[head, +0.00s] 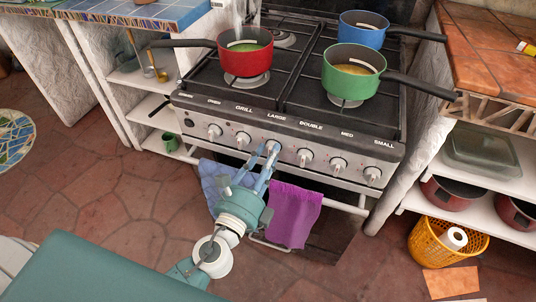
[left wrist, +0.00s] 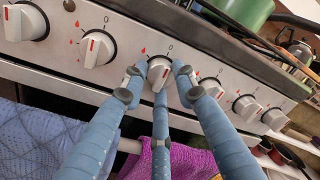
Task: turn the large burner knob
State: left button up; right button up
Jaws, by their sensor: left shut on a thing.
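The large burner knob (head: 273,146) is the third from the left on the stove's front panel, under the label LARGE. In the left wrist view the knob (left wrist: 158,72) is white with a red mark, and a "0" is printed on the panel just above it. My left gripper (head: 268,151) reaches up to it from below. In the left wrist view its blue fingers (left wrist: 155,84) are closed around the knob, one on each side and one below. The fingertips hide part of the knob's rim. My right gripper is not in view.
Other knobs sit close on both sides, such as the grill knob (left wrist: 97,48) and the double knob (left wrist: 210,87). A purple towel (head: 292,215) and a blue towel (head: 213,178) hang on the rail below. Red (head: 245,62), green (head: 352,85) and blue (head: 362,36) pans stand on the stove.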

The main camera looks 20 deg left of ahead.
pick_arm(q)
jog(key=shift+a, duration=0.15)
jog(key=o, duration=1.1)
jog(key=shift+o, duration=0.2)
jog(key=shift+s, duration=0.15)
jog(key=s+a, duration=0.1)
jog(key=s, duration=1)
jog(key=shift+s+f, duration=0.25)
jog(key=shift+s, duration=0.05)
jog(key=shift+a, duration=0.1)
